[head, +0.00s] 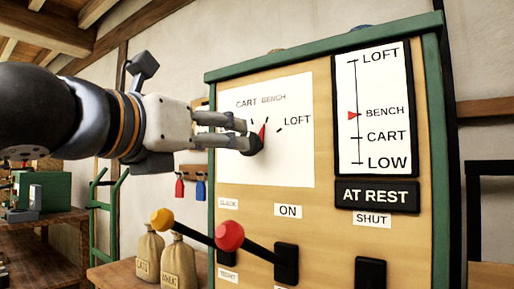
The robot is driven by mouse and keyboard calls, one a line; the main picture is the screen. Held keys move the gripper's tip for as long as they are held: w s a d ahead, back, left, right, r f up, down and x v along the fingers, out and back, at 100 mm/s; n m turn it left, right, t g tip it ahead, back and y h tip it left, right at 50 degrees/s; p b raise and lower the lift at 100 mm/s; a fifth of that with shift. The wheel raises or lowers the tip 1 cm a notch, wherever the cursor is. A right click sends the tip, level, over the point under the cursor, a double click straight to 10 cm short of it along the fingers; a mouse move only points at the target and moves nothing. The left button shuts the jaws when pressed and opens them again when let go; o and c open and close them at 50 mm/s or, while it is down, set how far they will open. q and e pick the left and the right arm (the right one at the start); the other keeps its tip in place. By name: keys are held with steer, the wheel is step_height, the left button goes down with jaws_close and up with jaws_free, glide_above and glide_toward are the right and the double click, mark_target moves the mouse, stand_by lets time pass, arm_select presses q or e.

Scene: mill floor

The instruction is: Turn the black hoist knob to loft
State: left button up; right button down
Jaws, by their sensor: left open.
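The black hoist knob (257,143) sits on the white dial plate (290,165) of the panel. Its red pointer points up toward the BENCH mark; CART is to the left and LOFT to the right. My left gripper (244,134) comes in from the left, open, with its fingertips right at the knob. They hide the knob's left side, and I cannot tell whether they touch it. The hoist gauge (373,110) has its red marker at BENCH, and the sign below it (376,195) reads AT REST. My right gripper is out of view.
Below the dial, a yellow-balled lever (162,219) and a red-balled lever (229,235) stick out from the panel. Sacks (178,264) stand on a bench at lower left. A green hand truck (103,215) stands behind them.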

mark_target(253, 144)
arm_select(q)
steer(key=p+x, duration=0.1)
steer(key=x, duration=0.9)
steer(key=shift+w+d+f, duration=0.1)
steer(key=shift+w, duration=0.05)
steer(key=c, duration=1.1)
